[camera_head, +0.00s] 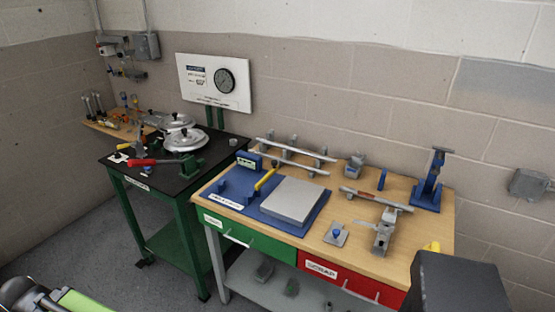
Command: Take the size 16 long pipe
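Long pale grey pipes (290,153) lie across several grey upright supports at the back of the wooden workbench (345,262). They are close together and run slantwise, lower to the right. Any size marking is too small to read, so I cannot tell which one is size 16. A shorter grey bar with a reddish part (376,199) lies further right, near a grey vise-like device (384,232). I cannot make out my gripper in this view.
A blue mat (262,208) with a grey plate (293,200) covers the bench's left part. A blue press (430,182) stands at the back right. A green-framed table (125,190) with silver round parts stands left. A dark box (455,285) blocks the lower right.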

